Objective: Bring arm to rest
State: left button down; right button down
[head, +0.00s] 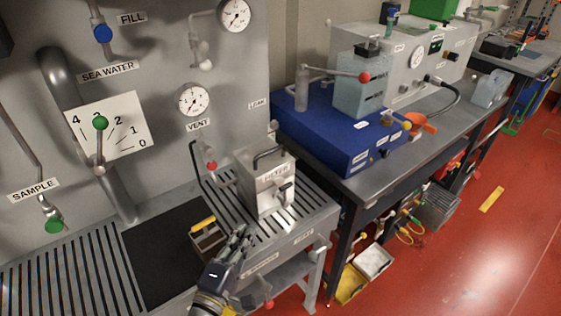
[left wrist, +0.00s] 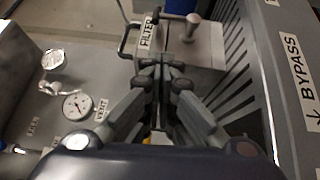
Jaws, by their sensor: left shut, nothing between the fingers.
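My left gripper (head: 240,238) is in the lower middle of the head view, over the front part of the slatted bench and just in front of the grey filter box (head: 262,190). Its fingers are closed together with nothing between them. In the left wrist view the gripper (left wrist: 165,85) points toward the filter box, whose FILTER label (left wrist: 147,34) and handle show beyond the fingertips. The fingertips appear apart from the box. My right gripper is not in view.
A dark box with a yellow top (head: 205,232) stands beside my left gripper. A wall panel (head: 165,80) with gauges and valves rises behind. A blue unit (head: 330,130) sits on the bench to the right. Red floor (head: 440,265) is open at lower right.

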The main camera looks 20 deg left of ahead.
pick_arm(q)
jog(key=s+d+f+m+g+h, duration=0.45)
jog(key=d+m+g, duration=0.25)
jog(key=d+m, duration=0.45)
jog(key=s+a+f+m+g+y, duration=0.3)
jog(key=s+a+m+g, duration=0.1)
jog(key=s+a, duration=0.25)
jog(key=s+a+f+m+g+y, duration=0.3)
jog(key=s+a+m+g, duration=0.15)
jog(key=s, duration=0.35)
notch_tip(320, 180, down, 28)
jog(key=s+g, duration=0.1)
jog(key=s, duration=0.1)
jog(key=s+a+f, duration=0.1)
jog(key=s+f, duration=0.6)
jog(key=s, duration=0.1)
jog(key=s+a+f+g, duration=0.1)
jog(key=s+a+f, duration=0.1)
jog(key=s+f, duration=0.6)
jog(key=shift+s+a, duration=0.25)
jog(key=shift+s, duration=0.05)
